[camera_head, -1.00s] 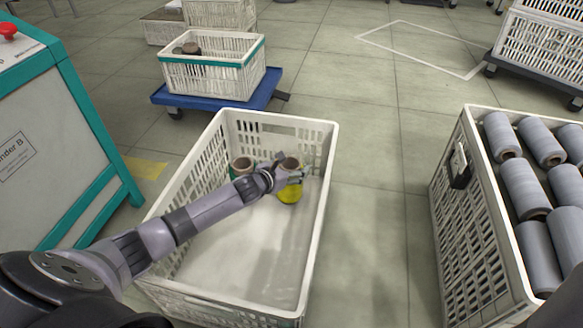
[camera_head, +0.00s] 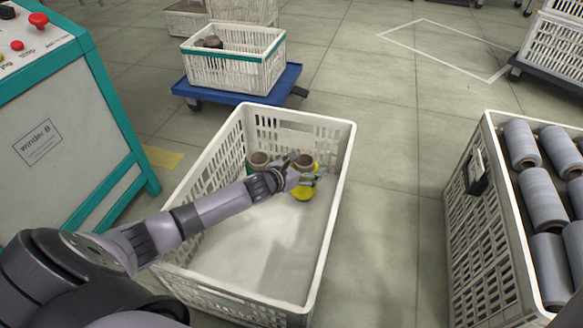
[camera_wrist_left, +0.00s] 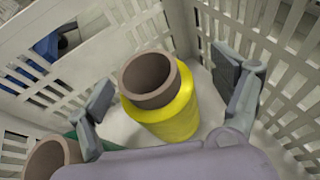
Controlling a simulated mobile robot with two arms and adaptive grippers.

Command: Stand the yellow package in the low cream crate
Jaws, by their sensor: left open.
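The yellow package (camera_head: 302,192) is a yellow-wound spool on a brown tube. It stands on the floor of the low cream crate (camera_head: 318,240), near its far end. It also shows in the left wrist view (camera_wrist_left: 172,118), upright or nearly so, with its brown tube end facing the camera. My left gripper (camera_head: 304,176) is at the package inside the crate. In the left wrist view its fingers (camera_wrist_left: 170,95) are spread on either side, with a gap on the right. A green package (camera_head: 250,168) with a brown tube stands just left of it. My right gripper is not in view.
A tall crate (camera_head: 490,235) full of grey spools stands at right. A smaller crate (camera_head: 235,70) sits on a blue dolly (camera_head: 272,92) beyond the low crate. A teal-framed winder machine (camera_head: 70,140) stands at left. The near crate floor is bare.

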